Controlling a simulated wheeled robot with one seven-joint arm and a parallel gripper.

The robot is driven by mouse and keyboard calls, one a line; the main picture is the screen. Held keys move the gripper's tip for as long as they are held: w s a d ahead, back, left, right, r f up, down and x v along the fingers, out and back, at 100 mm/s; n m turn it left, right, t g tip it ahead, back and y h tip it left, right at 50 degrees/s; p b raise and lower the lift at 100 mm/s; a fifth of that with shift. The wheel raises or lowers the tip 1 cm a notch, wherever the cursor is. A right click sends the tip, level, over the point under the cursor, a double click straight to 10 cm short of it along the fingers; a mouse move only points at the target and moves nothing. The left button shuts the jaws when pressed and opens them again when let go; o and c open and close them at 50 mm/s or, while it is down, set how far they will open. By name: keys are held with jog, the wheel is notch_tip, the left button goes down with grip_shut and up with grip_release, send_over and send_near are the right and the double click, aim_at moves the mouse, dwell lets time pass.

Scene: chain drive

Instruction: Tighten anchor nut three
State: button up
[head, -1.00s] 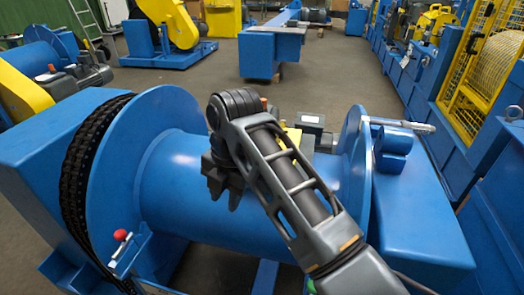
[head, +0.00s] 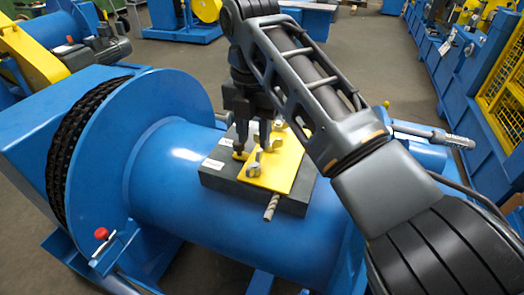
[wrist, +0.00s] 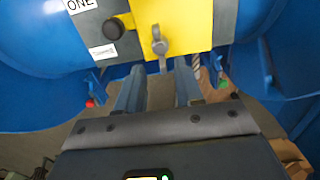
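A yellow plate (head: 290,172) lies on a dark block (head: 212,180) on top of the blue drum. Two grey wing nuts show on the plate, one nearer (head: 252,170) and one farther (head: 277,147). My gripper (head: 253,150) points down over the plate's left side, its fingers apart and empty. In the wrist view, one wing nut (wrist: 160,45) lines up with the gap between my fingertips (wrist: 160,68); contact cannot be told. A label reading ONE (wrist: 80,4) shows on the block. I cannot tell which nut is three.
A black round knob (wrist: 116,28) sits beside the wing nut. A rope end (head: 272,207) sticks out from under the plate's near edge. The blue drum (head: 170,190) has a chain-wrapped flange (head: 72,130) at left. A red-knobbed lever (head: 101,233) stands at lower left.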

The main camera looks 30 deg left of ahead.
aim_at(255, 158)
notch_tip(255, 158, down, 7)
jog(key=shift+f, duration=0.2)
jog(key=shift+c, duration=0.4)
grip_shut()
